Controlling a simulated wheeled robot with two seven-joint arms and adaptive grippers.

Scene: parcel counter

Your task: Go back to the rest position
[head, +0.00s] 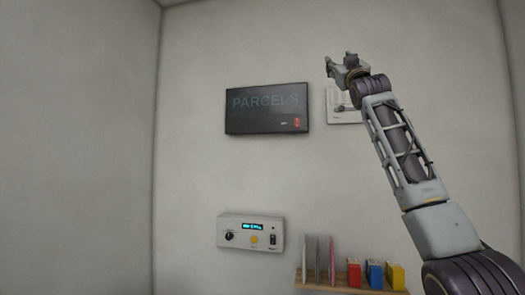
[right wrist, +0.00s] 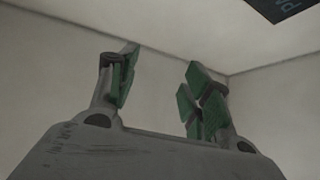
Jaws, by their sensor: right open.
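My right gripper (head: 329,68) is raised high in the head view, in front of the back wall and beside the upper right of the dark PARCELS screen. In the right wrist view its two green-padded fingers (right wrist: 160,92) stand apart with nothing between them. Past them are only bare wall and ceiling edges, with a corner of the dark screen (right wrist: 283,8) at the top right. My right arm comes up from the lower right of the head view. My left gripper is in neither view.
A control box (head: 250,233) with a lit display is lower down. A wooden shelf (head: 335,290) holds upright folders and red, blue and yellow boxes. The left wall is bare.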

